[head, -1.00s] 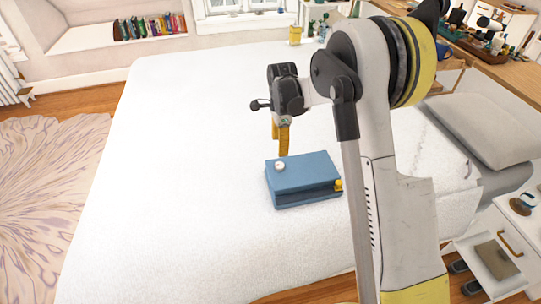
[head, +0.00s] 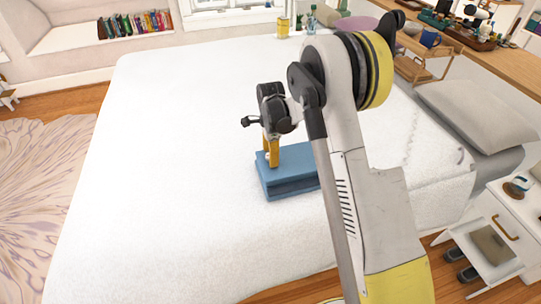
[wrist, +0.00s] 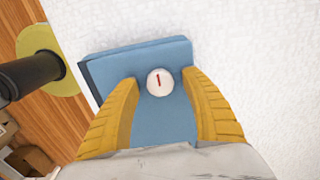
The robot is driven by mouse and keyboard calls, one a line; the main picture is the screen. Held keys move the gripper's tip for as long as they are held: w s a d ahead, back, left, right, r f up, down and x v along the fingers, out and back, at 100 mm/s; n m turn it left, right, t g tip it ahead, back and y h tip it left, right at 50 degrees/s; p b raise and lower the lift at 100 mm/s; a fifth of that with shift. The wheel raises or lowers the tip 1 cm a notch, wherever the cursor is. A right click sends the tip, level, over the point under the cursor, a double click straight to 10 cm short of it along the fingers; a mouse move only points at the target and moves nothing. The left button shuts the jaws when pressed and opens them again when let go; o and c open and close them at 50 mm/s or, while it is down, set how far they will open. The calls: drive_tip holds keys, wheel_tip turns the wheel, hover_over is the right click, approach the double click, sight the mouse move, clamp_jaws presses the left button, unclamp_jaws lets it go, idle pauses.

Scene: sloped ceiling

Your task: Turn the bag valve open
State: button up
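The bag is a blue, box-like block (head: 292,178) lying on the white bed; it also shows in the wrist view (wrist: 150,120). Its valve looks like a round white knob (wrist: 160,86) with a short red mark, on the bag's upper face. My gripper (head: 272,155) has yellow fingers and hangs down over the left part of the bag. In the wrist view my gripper (wrist: 160,77) is open, with one finger on each side of the knob and gaps between. In the head view the fingers mostly hide the knob, and my arm hides the bag's right end.
The white bed (head: 160,200) is clear around the bag. A grey pillow (head: 480,115) lies at the right. An open drawer (head: 485,250) juts out at the lower right. A wooden desk (head: 500,55) with several items stands at the upper right.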

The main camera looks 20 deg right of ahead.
clamp_jaws()
drive_tip(key=shift+n, duration=0.4)
drive_tip(key=n, duration=0.3)
drive_tip(key=shift+n, duration=0.4)
drive_tip(key=n, duration=1.3)
drive_tip(key=shift+n, duration=0.3)
